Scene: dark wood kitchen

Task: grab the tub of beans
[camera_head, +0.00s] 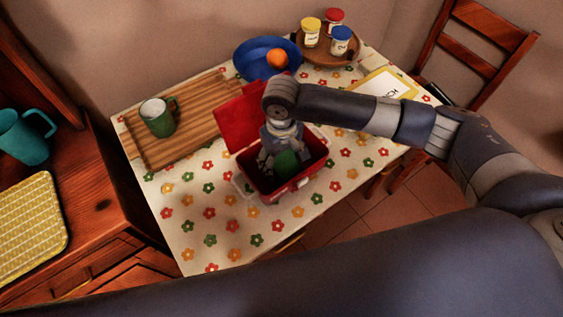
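Three small tubs with labels stand on a round wooden tray (349,57) at the back of the table: one with a yellow lid (311,31), one with a red lid (334,18) and one with a blue lid (341,40). The labels are too small to tell which holds beans. My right gripper (279,158) points down into an open red lunch box (300,186), well apart from the tubs. A green roundish thing (288,162) is in the box at its fingertips. Whether the fingers hold it cannot be told. My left gripper is not in view.
A blue plate (250,68) with an orange (277,58) is left of the tubs. A yellow-framed card (384,87) lies to the right. A green mug (158,118) stands on a wooden board (203,112). The table's flowered front left is clear. A chair (481,50) stands at right.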

